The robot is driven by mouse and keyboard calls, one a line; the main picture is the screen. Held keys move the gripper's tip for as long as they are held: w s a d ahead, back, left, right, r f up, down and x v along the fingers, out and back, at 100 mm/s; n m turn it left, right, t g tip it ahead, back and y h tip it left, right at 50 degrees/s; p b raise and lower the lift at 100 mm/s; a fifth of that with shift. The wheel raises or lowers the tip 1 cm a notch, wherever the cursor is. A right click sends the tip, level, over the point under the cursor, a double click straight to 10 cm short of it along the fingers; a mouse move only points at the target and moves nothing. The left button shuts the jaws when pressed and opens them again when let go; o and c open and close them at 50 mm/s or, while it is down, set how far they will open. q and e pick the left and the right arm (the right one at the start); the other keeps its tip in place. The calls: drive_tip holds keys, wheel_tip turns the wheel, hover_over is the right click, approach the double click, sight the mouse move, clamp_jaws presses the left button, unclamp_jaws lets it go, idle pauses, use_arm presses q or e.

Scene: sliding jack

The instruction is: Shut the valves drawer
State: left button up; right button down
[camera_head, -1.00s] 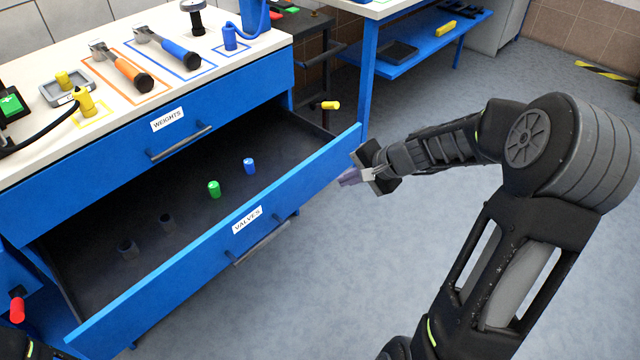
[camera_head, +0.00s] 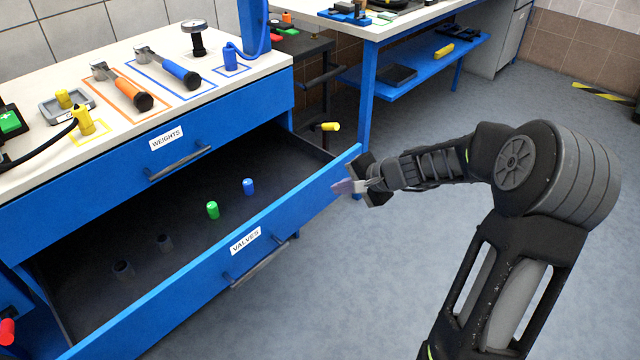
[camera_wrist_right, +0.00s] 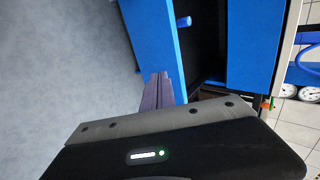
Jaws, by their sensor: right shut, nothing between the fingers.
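The valves drawer (camera_head: 215,274) is the lower blue drawer, labelled VALVES, and it stands pulled out with its dark inside showing. A green piece (camera_head: 212,210), a blue piece (camera_head: 249,186) and two dark pieces stand in it. Its grey handle (camera_head: 255,266) is on the front. My right gripper (camera_head: 343,187) is shut and empty at the right end of the drawer front; I cannot tell whether it touches. In the right wrist view its fingers (camera_wrist_right: 158,91) lie beside the blue drawer front (camera_wrist_right: 152,45). My left gripper is not in view.
The weights drawer (camera_head: 100,190) above is shut. Hammers, a gauge and a scale lie on the white worktop (camera_head: 160,110). A yellow-tipped part (camera_head: 330,126) sticks out behind the drawer. A second blue bench (camera_head: 367,80) stands behind. The floor in front is clear.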

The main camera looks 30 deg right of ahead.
sight(312, 185)
drive_tip(key=w+f, duration=0.1)
drive_tip(key=w, duration=0.1)
drive_tip(key=w+a, duration=0.1)
drive_tip(key=w, duration=0.1)
drive_tip(key=w+f+p, duration=0.1)
drive_tip(key=w, duration=0.1)
drive_tip(key=shift+a+f, duration=0.3)
drive_tip(key=shift+a, duration=0.1)
drive_tip(key=shift+w+a+f, duration=0.1)
drive_tip(key=shift+w, duration=0.35)
